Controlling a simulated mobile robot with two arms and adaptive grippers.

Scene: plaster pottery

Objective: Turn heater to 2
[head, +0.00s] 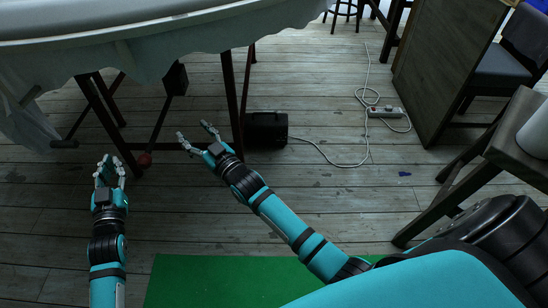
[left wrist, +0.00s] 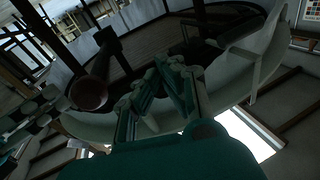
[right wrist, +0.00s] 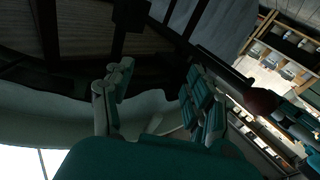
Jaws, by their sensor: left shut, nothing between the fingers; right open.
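The heater appears to be the small black box (head: 266,130) on the floor beside a dark table leg, right of my right gripper in the head view. Its dial and any numbers cannot be made out. My right gripper (head: 194,134) is open and empty, apart from the box, with its fingers pointing up and left. Its spread fingers also show in the right wrist view (right wrist: 155,95). My left gripper (head: 110,170) is farther left, shut and empty, with its fingers close together in the left wrist view (left wrist: 170,80). I cannot pick out the box in either wrist view.
A cloth-draped table (head: 150,55) stands above dark legs (head: 232,95). A white cord runs from the box to a power strip (head: 385,112). A green mat (head: 200,280) lies in front, a wooden stool (head: 490,160) at right.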

